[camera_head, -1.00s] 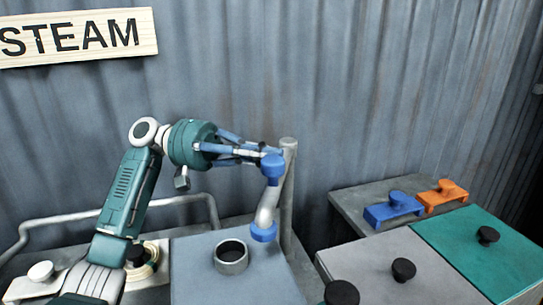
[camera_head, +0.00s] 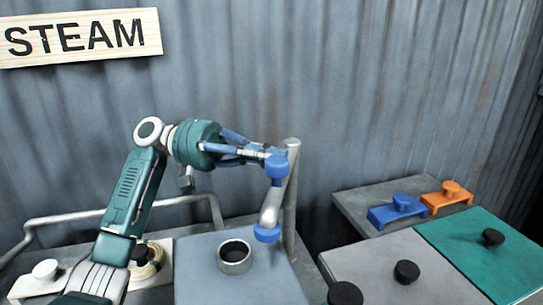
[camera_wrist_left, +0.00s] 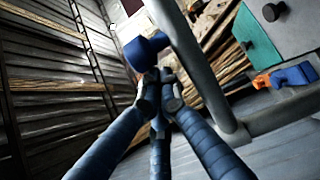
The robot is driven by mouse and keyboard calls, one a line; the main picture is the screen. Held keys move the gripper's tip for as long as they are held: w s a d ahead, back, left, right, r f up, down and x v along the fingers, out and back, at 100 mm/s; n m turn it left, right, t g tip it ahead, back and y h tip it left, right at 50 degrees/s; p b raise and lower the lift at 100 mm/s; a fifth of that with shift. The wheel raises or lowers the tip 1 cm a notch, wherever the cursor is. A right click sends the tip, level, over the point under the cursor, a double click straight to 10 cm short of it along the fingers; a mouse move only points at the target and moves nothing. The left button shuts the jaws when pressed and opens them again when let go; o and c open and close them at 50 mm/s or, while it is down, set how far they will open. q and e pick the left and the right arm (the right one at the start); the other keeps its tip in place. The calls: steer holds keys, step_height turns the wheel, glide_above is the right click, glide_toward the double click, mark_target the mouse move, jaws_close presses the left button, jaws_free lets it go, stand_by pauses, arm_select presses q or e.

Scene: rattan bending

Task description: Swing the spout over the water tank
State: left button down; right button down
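The spout (camera_head: 270,206) is a grey pipe with blue ends beside an upright grey post (camera_head: 291,200). Its lower blue end hangs to the right of and behind the round collar (camera_head: 235,263) on the grey tank top (camera_head: 210,290). My left gripper (camera_head: 268,154), with blue fingers, is at the spout's upper blue end. In the left wrist view the fingertips (camera_wrist_left: 160,90) are close together just below a blue spout end (camera_wrist_left: 146,50). Whether they are clamped on it cannot be told. My right gripper is not in view.
A grey lid (camera_head: 375,260) and a green lid (camera_head: 480,245) with black knobs lie to the right. A blue block (camera_head: 396,212) and an orange block (camera_head: 446,199) sit behind them. A pipe rail (camera_head: 120,209) runs at the left. A STEAM sign (camera_head: 80,38) hangs on the corrugated wall.

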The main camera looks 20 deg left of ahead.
arm_select(q)
steer(key=shift+a, duration=0.1)
steer(key=a, duration=1.1)
steer(key=shift+a+f, duration=0.15)
steer(key=shift+a, duration=0.25)
